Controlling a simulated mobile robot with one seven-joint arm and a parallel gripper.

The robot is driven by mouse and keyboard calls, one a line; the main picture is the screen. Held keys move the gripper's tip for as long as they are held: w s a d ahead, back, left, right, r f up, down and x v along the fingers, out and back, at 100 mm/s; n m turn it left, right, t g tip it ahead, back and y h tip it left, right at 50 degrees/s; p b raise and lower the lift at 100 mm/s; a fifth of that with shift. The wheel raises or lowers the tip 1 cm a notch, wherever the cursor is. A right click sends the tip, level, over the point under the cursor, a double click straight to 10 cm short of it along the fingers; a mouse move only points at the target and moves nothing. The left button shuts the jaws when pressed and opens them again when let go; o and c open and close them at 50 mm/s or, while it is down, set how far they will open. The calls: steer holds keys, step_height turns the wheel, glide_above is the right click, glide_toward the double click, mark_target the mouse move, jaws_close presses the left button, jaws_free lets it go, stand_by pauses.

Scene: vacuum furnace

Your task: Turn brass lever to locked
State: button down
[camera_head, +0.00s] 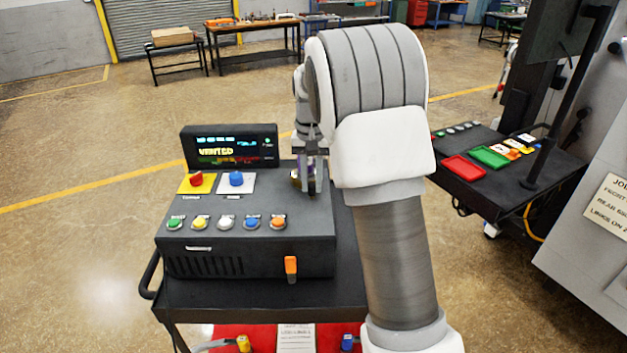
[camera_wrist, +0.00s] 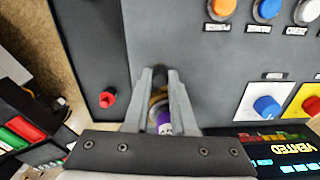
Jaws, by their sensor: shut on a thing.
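My gripper (camera_head: 311,185) is at the right part of the sloped black control console (camera_head: 235,262), pointing down at its top face. In the wrist view, my gripper (camera_wrist: 160,76) has its two grey fingers closed around the brass lever (camera_wrist: 157,97). Only a little brass shows between the fingers, with a purple and white part beside it. In the head view, a small bit of the brass lever (camera_head: 295,178) shows beside the fingers. The lever's angle and any position marks are hidden by the fingers.
A display (camera_head: 230,147) reading "VENTED" stands at the console's back. A red knob (camera_head: 196,180), a blue knob (camera_head: 236,179) and several coloured buttons lie left of my gripper. An orange switch (camera_head: 290,268) is on the front. Another red knob (camera_wrist: 107,99) shows in the wrist view.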

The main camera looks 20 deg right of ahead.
mark_target(312, 185)
stand_by(0.3)
steer(key=c, duration=0.7)
jaws_free()
steer(key=shift+c, duration=0.2)
steer(key=shift+r, duration=0.1)
step_height(312, 185, up, 17)
steer(key=shift+r, duration=0.15)
